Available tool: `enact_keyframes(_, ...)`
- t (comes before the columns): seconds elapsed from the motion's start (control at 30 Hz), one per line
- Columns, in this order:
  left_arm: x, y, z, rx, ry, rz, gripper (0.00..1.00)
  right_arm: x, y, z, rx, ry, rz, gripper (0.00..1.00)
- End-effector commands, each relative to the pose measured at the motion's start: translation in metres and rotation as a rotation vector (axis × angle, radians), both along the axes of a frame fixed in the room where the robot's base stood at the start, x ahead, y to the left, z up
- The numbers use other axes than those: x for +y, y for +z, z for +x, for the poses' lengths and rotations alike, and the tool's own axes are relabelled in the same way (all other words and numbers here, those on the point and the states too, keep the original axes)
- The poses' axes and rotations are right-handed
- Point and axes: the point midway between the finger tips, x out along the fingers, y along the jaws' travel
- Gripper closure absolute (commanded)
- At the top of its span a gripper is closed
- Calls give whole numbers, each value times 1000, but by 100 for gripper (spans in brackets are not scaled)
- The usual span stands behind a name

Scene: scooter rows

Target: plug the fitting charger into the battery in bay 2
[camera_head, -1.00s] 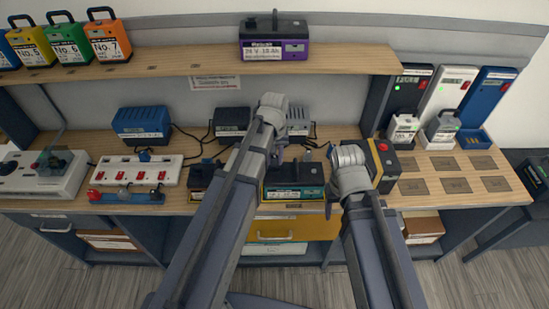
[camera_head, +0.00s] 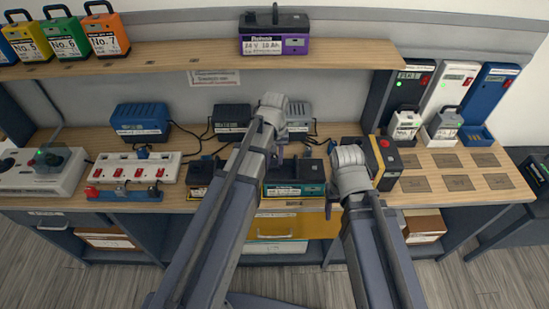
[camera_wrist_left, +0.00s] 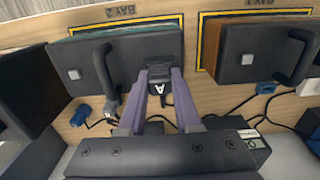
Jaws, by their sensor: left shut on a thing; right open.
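The bay 2 battery (camera_head: 293,190) is a dark block with a teal label and black handle, at the middle front of the bench. It shows from above in the left wrist view (camera_wrist_left: 130,60). My left gripper (camera_wrist_left: 162,90) is shut on a black plug (camera_wrist_left: 160,87) marked with a white A. The plug is at the battery's edge; I cannot tell whether it is seated. My right gripper (camera_head: 330,200) is open near the bench's front edge, partly hidden by its arm. Blue (camera_head: 140,122), black (camera_head: 231,120) and grey (camera_head: 299,118) chargers stand behind.
The bay 1 battery (camera_wrist_left: 262,55) is beside bay 2. A blue connector (camera_wrist_left: 81,114) and black cables lie behind the batteries.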

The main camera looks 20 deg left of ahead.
Motion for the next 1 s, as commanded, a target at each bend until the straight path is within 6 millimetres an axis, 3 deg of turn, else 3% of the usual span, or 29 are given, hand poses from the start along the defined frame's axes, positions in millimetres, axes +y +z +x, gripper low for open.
enact_keyframes(0.03, 0, -2, 0, 0, 0, 0, 100, 0, -2, 0, 0, 0, 0, 40)
enact_keyframes(0.07, 0, -1, 0, 0, 0, 0, 65, 0, -1, 0, 0, 0, 0, 40)
enact_keyframes(0.33, 0, 0, 0, 0, 0, 0, 34, 0, 0, 0, 0, 0, 0, 40)
enact_keyframes(0.73, 0, 3, 0, 0, 0, 0, 33, 0, 3, 0, 0, 0, 0, 40)
enact_keyframes(1.0, 0, 28, 0, 0, 0, 0, 33, 0, 28, 0, 0, 0, 0, 40)
